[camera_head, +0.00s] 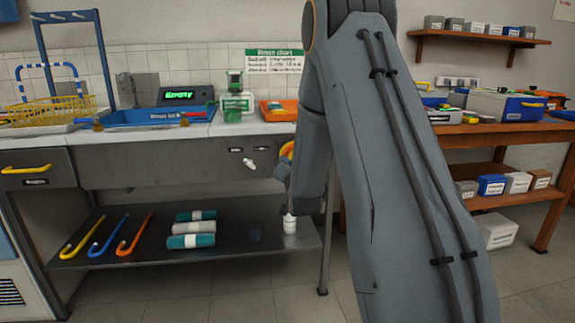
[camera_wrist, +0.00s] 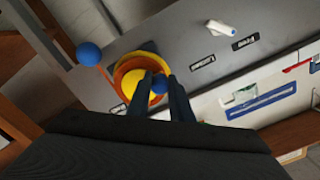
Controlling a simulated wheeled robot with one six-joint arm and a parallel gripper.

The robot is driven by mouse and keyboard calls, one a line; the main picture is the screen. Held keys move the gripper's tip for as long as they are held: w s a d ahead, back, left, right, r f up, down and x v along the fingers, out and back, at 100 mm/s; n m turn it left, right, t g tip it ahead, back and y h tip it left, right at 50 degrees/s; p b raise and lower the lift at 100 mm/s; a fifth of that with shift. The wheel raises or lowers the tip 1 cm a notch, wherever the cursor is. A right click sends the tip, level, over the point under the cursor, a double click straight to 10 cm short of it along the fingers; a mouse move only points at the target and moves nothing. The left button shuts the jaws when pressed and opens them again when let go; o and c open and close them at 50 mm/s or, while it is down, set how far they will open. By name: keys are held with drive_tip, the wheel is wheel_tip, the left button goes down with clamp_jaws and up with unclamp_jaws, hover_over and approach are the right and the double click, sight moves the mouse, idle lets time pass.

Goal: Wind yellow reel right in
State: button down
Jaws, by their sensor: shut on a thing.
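The yellow reel (camera_wrist: 131,80) with an orange rim is mounted on the grey bench front in the wrist view. My gripper (camera_wrist: 160,84) is shut on a small blue knob (camera_wrist: 159,87) at the right part of the reel's face. A blue ball (camera_wrist: 89,54) is at the end of a short orange line that runs to the reel's upper left. In the head view only a sliver of the reel (camera_head: 286,151) shows. My arm hides the rest of it and most of the gripper there.
A white spout-like handle (camera_wrist: 220,28) and two black labels are on the panel beside the reel; the handle also shows in the head view (camera_head: 251,165). Below, a shelf (camera_head: 130,244) holds hooks and rolls. A wooden table (camera_head: 520,132) stands at right.

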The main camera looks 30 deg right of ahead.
drive_tip(key=c, duration=1.6)
unclamp_jaws()
drive_tip(key=p+v, duration=0.1)
drive_tip(key=v, duration=0.7)
drive_tip(key=shift+r, duration=0.1)
drive_tip(key=shift+w, duration=0.1)
